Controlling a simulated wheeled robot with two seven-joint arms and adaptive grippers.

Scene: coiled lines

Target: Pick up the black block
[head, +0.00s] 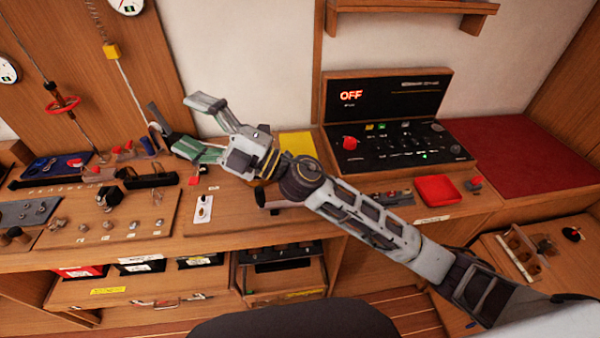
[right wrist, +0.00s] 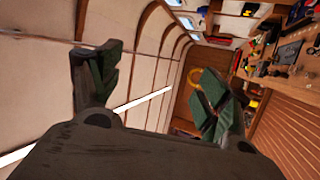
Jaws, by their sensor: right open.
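A small black block-like thing (head: 108,197) sits on the wooden board at the left of the bench in the head view; I cannot tell for sure that it is the black block. My right gripper (head: 176,121) is open and empty, raised above the bench, up and to the right of that thing in the picture and apart from it. In the right wrist view its two green-padded fingers (right wrist: 155,88) are spread, with nothing between them. No black block can be made out there. My left gripper is not in view.
A black console (head: 385,145) with a lit OFF sign stands at the back. A red tray (head: 438,190) lies on the bench in front of it. Several small parts lie on the wooden board (head: 150,222). A red mat (head: 530,150) at the right is bare.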

